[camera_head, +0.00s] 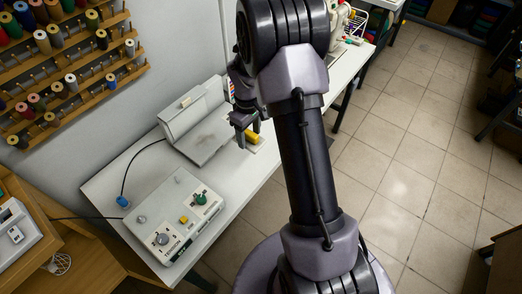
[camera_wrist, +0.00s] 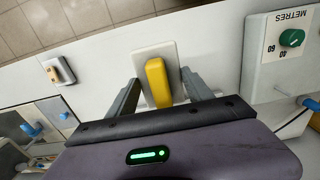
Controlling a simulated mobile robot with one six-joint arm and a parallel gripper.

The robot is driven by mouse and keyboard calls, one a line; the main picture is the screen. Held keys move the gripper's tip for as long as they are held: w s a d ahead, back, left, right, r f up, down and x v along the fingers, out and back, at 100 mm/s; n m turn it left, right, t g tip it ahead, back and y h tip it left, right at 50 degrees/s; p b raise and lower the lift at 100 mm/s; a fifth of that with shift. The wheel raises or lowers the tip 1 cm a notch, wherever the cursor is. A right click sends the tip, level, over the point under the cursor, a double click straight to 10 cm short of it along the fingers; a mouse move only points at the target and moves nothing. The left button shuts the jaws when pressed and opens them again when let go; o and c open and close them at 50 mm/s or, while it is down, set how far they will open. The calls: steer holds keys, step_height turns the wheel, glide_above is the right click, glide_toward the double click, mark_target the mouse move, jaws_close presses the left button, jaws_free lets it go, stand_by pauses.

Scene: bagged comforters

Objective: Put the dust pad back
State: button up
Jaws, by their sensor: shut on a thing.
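A white flat pad with a yellow block on top, which I take for the dust pad, shows in the wrist view (camera_wrist: 139,60) and in the head view (camera_head: 263,146). It is at the front part of the white bench (camera_head: 108,180). My gripper (camera_wrist: 160,80) has one finger on each side of it, close to its edges, and is shut on it. In the head view my gripper (camera_head: 243,122) is just above and behind the yellow block. Whether the pad touches the bench is unclear, and its underside is hidden.
A grey machine with a raised back (camera_head: 190,106) and flat plate stands left of my gripper. A control box (camera_head: 165,228) with a green knob is nearer. Thread racks hang on the wall.

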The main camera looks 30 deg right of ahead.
mark_target(251, 159)
step_height(251, 159, down, 10)
steer(key=b, duration=0.4)
steer(key=shift+a+f, duration=0.1)
steer(key=shift+r, duration=0.2)
steer(key=shift+f, duration=0.1)
steer(key=o, duration=1.5)
